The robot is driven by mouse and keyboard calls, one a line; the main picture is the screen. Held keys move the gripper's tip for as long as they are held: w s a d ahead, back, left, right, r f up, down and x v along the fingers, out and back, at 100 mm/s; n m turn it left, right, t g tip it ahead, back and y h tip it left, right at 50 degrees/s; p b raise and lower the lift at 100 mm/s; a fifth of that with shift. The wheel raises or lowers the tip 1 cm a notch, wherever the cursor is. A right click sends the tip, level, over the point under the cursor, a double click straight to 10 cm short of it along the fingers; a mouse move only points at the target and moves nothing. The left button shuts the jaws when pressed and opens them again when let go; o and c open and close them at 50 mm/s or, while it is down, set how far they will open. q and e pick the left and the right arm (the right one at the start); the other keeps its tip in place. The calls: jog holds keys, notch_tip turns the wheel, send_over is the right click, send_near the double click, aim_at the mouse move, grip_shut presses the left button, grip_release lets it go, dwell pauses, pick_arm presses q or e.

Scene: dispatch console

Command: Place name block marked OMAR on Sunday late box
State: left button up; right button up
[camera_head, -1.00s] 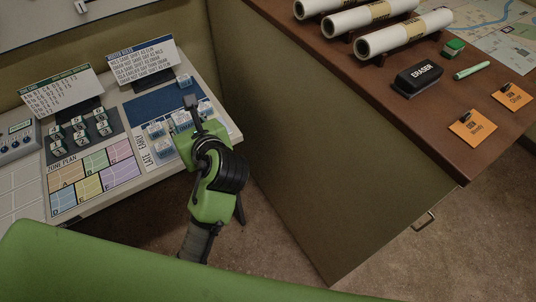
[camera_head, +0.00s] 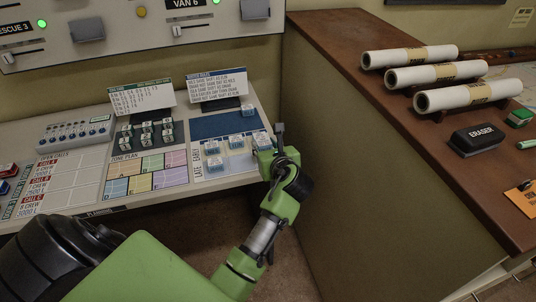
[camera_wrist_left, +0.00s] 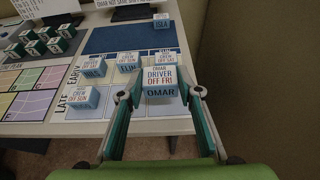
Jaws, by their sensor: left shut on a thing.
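My left gripper (camera_head: 268,140) is at the right side of the roster board (camera_head: 222,171). In the left wrist view its fingers (camera_wrist_left: 160,94) are shut on the OMAR block (camera_wrist_left: 160,88), which has a white top reading DRIVER OFF FRI and a blue front. The block is over the right-hand column, toward the late row; I cannot tell whether it touches the board. The NILS block (camera_wrist_left: 93,66), the ELIN block (camera_wrist_left: 127,62) and a third block (camera_wrist_left: 166,59) stand behind in the early row. Another block (camera_wrist_left: 82,98) stands in the left late box. My right gripper is out of view.
The ISLA block (camera_head: 247,110) stands on the dark blue pad (camera_head: 215,126). Roster rules card (camera_head: 216,84) stands behind it. Green-white blocks (camera_head: 150,132) and the zone plan (camera_head: 146,172) are to the left. A brown-topped cabinet (camera_head: 345,90) rises close on the right.

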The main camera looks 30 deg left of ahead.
pick_arm(q)
jog(key=shift+w+a+f, duration=0.15)
jog(key=shift+w+f, duration=0.45)
jog(key=shift+f, duration=0.2)
jog(key=shift+w+f, duration=0.2)
jog(key=shift+f, duration=0.05)
notch_tip(320, 180, down, 3)
jog(key=shift+w+f, duration=0.1)
jog(key=shift+f, duration=0.05)
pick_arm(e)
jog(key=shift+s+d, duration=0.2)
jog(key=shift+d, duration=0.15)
pick_arm(q)
jog(key=o, duration=1)
jog(key=shift+f, duration=0.1)
